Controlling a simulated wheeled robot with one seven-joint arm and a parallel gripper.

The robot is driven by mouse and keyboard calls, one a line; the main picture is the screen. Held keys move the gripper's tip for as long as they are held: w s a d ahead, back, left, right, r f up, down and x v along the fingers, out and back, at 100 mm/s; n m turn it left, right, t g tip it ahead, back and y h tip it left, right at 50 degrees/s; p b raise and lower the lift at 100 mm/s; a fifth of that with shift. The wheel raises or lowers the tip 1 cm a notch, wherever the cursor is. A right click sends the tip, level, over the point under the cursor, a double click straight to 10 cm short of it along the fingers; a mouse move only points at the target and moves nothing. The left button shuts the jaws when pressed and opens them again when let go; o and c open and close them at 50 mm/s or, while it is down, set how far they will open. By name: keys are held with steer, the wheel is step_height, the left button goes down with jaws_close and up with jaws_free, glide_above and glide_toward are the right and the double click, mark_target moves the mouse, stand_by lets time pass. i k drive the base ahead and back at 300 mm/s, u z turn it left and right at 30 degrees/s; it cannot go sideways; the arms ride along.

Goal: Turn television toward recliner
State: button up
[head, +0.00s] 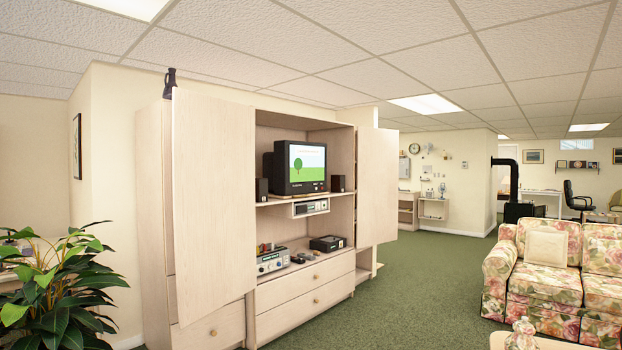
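The television (302,167) is a dark boxy set with a lit screen showing a green tree on grass. It stands on an upper shelf inside the pale wood cabinet (305,290), its screen facing out of the cabinet and a little to the right. Small dark speakers stand on both sides of it. The cabinet's left door (213,200) and right door (377,187) stand open. No recliner can be made out for certain. My gripper is not in the head view.
A floral sofa (560,268) stands at the right, with a small table (545,343) partly in view before it. A leafy plant (62,300) fills the lower left. Devices sit on the cabinet's lower shelf. Green carpet (415,290) lies clear between cabinet and sofa.

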mark_target(294, 169)
steer(key=i, duration=3)
steer(key=u, duration=0.15)
steer(key=i, duration=2.95)
steer(key=u, duration=0.15)
